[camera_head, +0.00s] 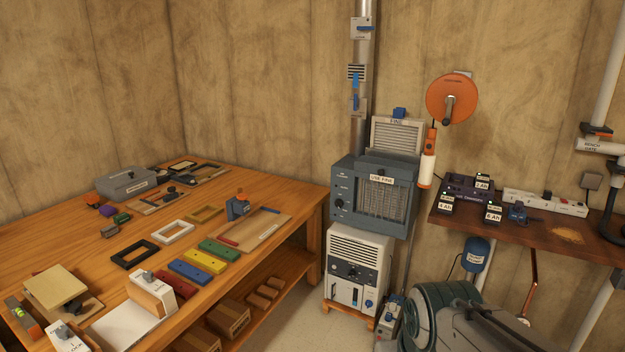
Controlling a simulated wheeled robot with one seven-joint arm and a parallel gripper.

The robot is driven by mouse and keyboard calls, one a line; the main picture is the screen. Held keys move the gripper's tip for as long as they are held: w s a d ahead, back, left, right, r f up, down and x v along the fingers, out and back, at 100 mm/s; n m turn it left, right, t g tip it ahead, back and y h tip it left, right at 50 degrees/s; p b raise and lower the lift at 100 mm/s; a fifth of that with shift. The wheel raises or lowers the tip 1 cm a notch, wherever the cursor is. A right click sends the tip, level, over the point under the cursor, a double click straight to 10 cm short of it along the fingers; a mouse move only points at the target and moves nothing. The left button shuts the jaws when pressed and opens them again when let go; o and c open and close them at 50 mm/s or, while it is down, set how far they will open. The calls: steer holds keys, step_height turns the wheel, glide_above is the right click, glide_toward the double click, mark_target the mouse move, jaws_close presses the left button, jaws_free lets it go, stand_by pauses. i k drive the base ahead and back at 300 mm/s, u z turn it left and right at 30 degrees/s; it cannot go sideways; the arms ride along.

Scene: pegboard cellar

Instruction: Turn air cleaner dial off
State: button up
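A blue-grey box with a front grille (375,195) looks like the air cleaner. It sits on top of a white louvred machine (357,262) in the corner. A black round dial (338,203) is on the left part of its front. The dial's setting is too small to read. A white label is stuck at the top of the grille. My gripper is not in view, and nothing touches the dial.
A wooden workbench (312,192) with frames, coloured blocks and tools stands at the left. A brown shelf (472,226) with chargers and a power strip is at the right. An orange reel (452,97) hangs above. Bare floor (303,330) shows before the stack.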

mark_target(339, 202)
steer(key=z, duration=0.2)
steer(key=i, duration=2.3)
steer(key=u, duration=0.35)
